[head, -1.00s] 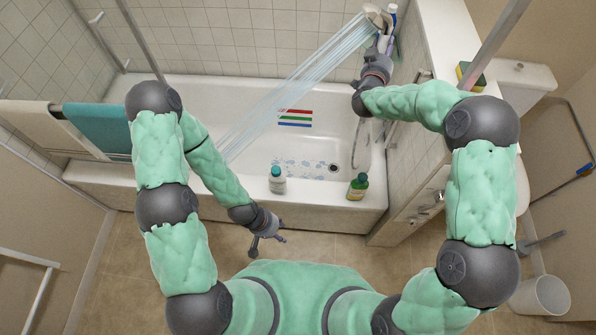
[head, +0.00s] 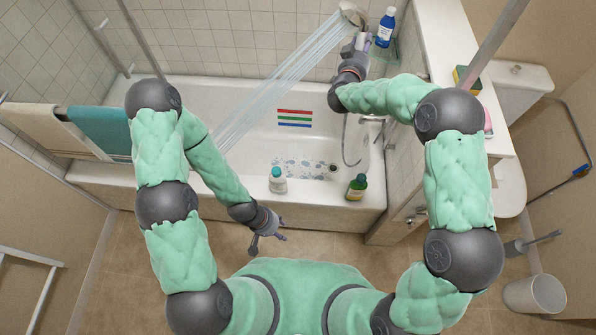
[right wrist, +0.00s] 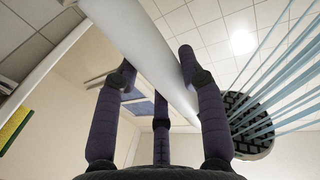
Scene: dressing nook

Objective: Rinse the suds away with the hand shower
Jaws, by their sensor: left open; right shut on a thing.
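My right gripper (head: 360,42) is shut on the hand shower (head: 351,14) above the tub's back right corner. In the right wrist view the fingers close around its pale handle (right wrist: 140,50), and blue water streams leave its dark-faced head (right wrist: 248,125). The spray (head: 285,80) slants down to the left, reaching the tub's left part near my left forearm. The suds (head: 300,168) lie as a pale, bubbly patch on the bathtub (head: 235,92) floor near the drain, right of the spray. My left gripper (head: 268,238) is open and empty in front of the tub.
A blue bottle (head: 385,27) stands on a corner shelf. Towels (head: 98,130) hang at left. A sponge (head: 467,78) lies on the right ledge.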

